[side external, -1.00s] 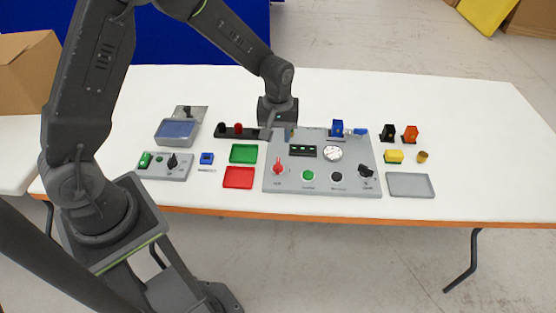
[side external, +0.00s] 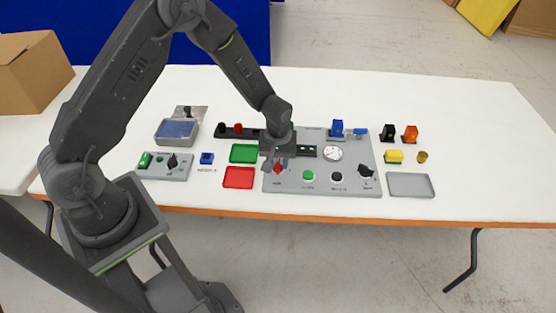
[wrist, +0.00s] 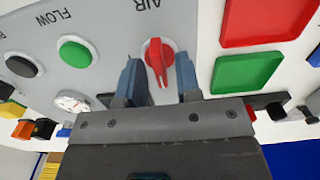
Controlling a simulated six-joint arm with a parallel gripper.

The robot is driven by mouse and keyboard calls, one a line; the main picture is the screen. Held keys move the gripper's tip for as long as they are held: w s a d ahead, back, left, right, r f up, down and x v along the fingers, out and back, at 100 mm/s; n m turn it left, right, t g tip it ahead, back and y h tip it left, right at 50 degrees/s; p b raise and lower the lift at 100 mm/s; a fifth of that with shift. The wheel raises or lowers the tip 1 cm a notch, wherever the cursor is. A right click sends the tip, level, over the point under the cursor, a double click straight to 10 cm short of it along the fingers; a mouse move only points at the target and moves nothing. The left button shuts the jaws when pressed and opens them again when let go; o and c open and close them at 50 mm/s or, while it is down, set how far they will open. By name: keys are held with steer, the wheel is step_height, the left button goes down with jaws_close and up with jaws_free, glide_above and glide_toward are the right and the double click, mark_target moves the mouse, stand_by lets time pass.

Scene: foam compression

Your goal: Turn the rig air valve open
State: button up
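The red air valve knob (side external: 278,169) is on the left front of the grey rig panel (side external: 317,184). In the wrist view the red knob (wrist: 160,60) sits beside the upside-down label AIR, its pointer towards the gripper body. My gripper (side external: 277,164) is down over the knob in the side view. In the wrist view my gripper (wrist: 158,62) is open, one finger on each side of the knob, with a visible gap on both sides. The side view partly hides the knob behind the fingers.
A green button (side external: 308,175), a black button (side external: 337,176) and a black dial (side external: 366,171) lie to the right on the panel. A red tray (side external: 238,178) and a green tray (side external: 243,154) lie to the left. A dial gauge (side external: 333,154) is behind.

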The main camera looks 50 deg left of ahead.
jaws_close()
steer(key=shift+m, duration=0.4)
steer(key=m, duration=0.6)
steer(key=shift+m, duration=0.3)
steer(key=m, duration=1)
steer(key=shift+m, duration=0.4)
steer(key=shift+o, duration=0.7)
jaws_free()
